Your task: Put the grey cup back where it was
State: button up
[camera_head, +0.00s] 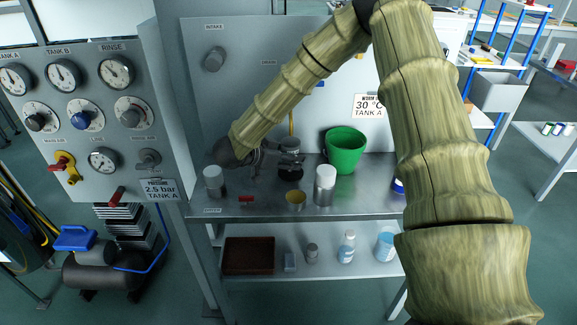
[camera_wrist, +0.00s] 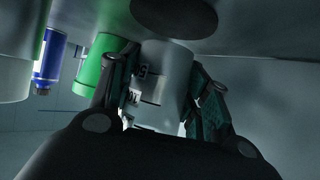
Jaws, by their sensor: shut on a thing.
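The grey cup (camera_head: 290,145) is in my gripper (camera_head: 290,164), above the metal bench top (camera_head: 365,203). In the wrist view, where the bench top is at the upper edge, the grey cup (camera_wrist: 163,72) sits between the two fingers (camera_wrist: 155,105) and bears dark printed marks. My gripper is shut on it. A dark round patch (camera_wrist: 175,16) shows on the bench top close to the cup's bottom end. Whether the cup touches the bench is hard to tell. The fingers hide part of its sides.
A green bucket (camera_head: 346,150) stands close right of the cup. White-topped cylinders (camera_head: 325,186) and (camera_head: 213,182), a yellowish cup (camera_head: 296,200) and a small red item (camera_head: 246,199) stand near the front. The lower shelf holds a brown tray (camera_head: 249,255) and bottles.

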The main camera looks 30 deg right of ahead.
jog(key=shift+s+f+b, duration=0.2)
jog(key=shift+f+b, duration=0.65)
jog(key=shift+f, duration=0.4)
jog(key=shift+w, duration=0.1)
jog(key=shift+r, duration=0.15)
jog(key=o, duration=1.1)
jog(key=shift+f, duration=0.2)
jog(key=shift+c, duration=0.2)
jog(key=shift+r, duration=0.1)
